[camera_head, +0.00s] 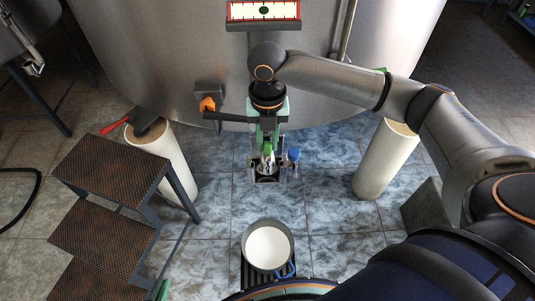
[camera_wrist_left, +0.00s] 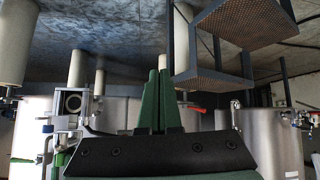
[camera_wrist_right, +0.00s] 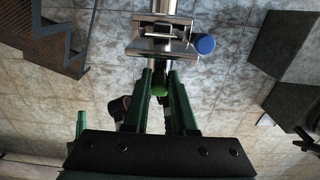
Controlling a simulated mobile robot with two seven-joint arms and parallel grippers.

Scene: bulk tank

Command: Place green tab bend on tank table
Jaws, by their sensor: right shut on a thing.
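My right gripper (camera_head: 268,134) reaches in front of the big steel tank with its fingers pointing down. It is shut on the green tab bend (camera_head: 267,148), whose green part shows below the fingers. In the right wrist view, the green tab bend (camera_wrist_right: 160,90) sits between the fingertips of the right gripper (camera_wrist_right: 160,78); much of it is hidden. A metal fitting lies close beyond it, and contact cannot be told. My left gripper (camera_wrist_left: 156,75) has its green fingers together with nothing visible between them. I cannot pick out the tank table with certainty.
The steel tank (camera_head: 190,60) fills the back. A metal fitting (camera_wrist_right: 160,45) with a blue knob (camera_head: 294,154) is below the right gripper. A white-topped bucket (camera_head: 268,248) stands in front. Perforated steps (camera_head: 112,170) are at left. Pale tank legs (camera_head: 387,160) flank the tiled floor.

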